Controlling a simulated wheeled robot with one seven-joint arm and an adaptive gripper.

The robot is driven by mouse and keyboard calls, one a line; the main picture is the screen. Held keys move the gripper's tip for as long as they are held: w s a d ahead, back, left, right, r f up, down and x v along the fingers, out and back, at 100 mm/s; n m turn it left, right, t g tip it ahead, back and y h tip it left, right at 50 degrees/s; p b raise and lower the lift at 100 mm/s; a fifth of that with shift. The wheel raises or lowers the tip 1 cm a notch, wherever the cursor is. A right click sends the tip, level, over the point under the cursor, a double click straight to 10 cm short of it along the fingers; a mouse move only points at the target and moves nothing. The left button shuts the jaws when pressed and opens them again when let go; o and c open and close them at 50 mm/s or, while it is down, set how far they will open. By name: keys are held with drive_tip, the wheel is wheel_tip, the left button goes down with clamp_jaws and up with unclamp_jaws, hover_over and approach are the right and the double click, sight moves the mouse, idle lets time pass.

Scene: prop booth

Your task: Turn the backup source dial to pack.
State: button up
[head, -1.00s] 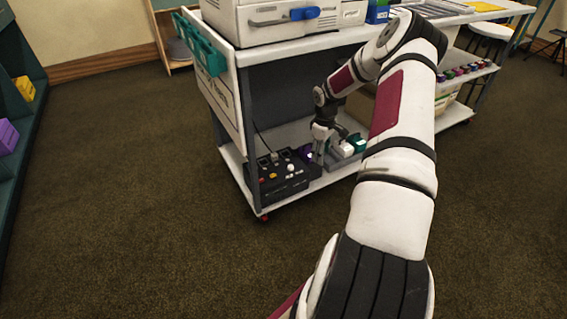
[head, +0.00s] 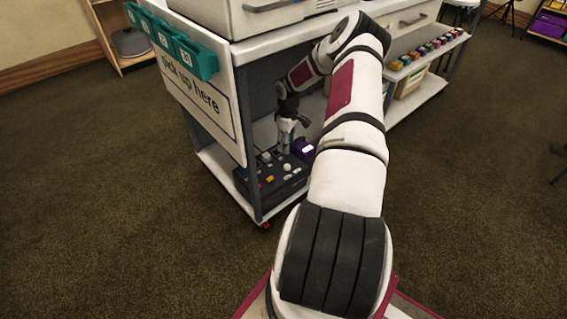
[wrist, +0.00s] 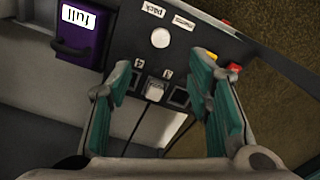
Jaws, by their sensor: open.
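A black control box (head: 262,185) with several knobs and buttons sits on the cart's low shelf. In the wrist view its panel (wrist: 200,45) shows a round white dial (wrist: 160,38), with a label reading "pack" and another small label beside it. The dial's pointer direction is too unclear to tell. My gripper (wrist: 162,60) is open and empty, with green-padded fingers over the panel. The dial lies just past the fingertips, roughly between their lines. A pale square part (wrist: 155,90) shows between the fingers. In the head view my gripper (head: 284,148) is at the box's back edge.
A purple block labelled "full" (wrist: 78,35) stands close beside the box. The cart's tabletop (head: 270,45) overhangs the shelf. Open carpet (head: 120,200) lies to the left.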

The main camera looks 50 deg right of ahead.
sight(287, 166)
wheel_tip(287, 166, down, 12)
drive_tip(key=b, duration=0.4)
drive_tip(key=shift+f, duration=0.2)
clamp_jaws()
